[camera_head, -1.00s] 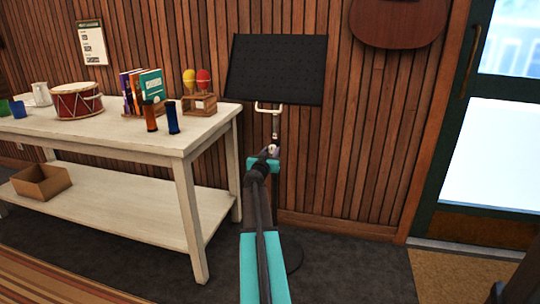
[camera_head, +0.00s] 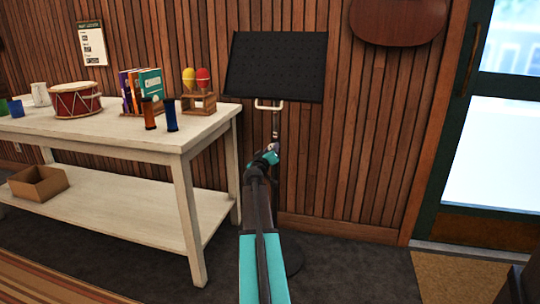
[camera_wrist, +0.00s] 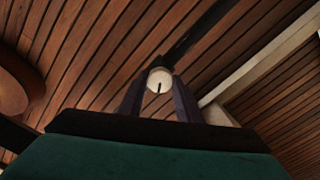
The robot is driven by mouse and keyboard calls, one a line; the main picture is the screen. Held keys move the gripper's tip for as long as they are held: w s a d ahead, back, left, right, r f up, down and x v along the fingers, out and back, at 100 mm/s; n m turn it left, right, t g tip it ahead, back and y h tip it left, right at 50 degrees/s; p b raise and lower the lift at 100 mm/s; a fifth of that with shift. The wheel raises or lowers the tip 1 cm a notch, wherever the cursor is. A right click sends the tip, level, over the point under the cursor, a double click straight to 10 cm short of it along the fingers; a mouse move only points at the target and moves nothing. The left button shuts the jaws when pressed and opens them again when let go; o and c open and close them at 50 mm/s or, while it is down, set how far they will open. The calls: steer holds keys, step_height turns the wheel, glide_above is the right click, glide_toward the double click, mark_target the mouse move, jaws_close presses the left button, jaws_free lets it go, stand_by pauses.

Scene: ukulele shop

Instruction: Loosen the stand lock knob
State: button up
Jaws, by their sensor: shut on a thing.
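The black music stand has a dark tilted desk (camera_head: 277,66) in front of the wood wall. A white handle-like bar (camera_head: 269,106) shows just below the desk, above the thin upright pole (camera_head: 276,127). My gripper (camera_head: 273,150) is at the pole, below the desk. In the wrist view a round cream knob (camera_wrist: 160,80) with a dark line on its face sits between the two dark fingers of my gripper (camera_wrist: 159,92), which is shut on it. In the head view my gripper mostly hides the knob.
A white table (camera_head: 110,140) stands at left with a drum (camera_head: 75,101), books (camera_head: 142,92), maracas (camera_head: 196,88) and tumblers on top. A cardboard box (camera_head: 38,184) is on its lower shelf. A door (camera_head: 490,130) is at right.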

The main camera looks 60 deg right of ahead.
steer(key=n, duration=0.8)
steer(key=s+n, duration=0.1)
steer(key=n, duration=0.3)
steer(key=shift+d+n+p, duration=0.25)
steer(key=shift+n+p, duration=0.05)
steer(key=shift+p, duration=0.1)
steer(key=shift+c, duration=0.2)
steer(key=o, duration=1.1)
steer(key=shift+w, duration=0.1)
steer(key=shift+c, duration=0.2)
steer(key=shift+w, duration=0.1)
steer(key=shift+a, duration=0.2)
steer(key=p+v, duration=0.1)
steer(key=v, duration=1.2)
steer(key=shift+a+p, duration=0.25)
steer(key=shift+p, duration=0.1)
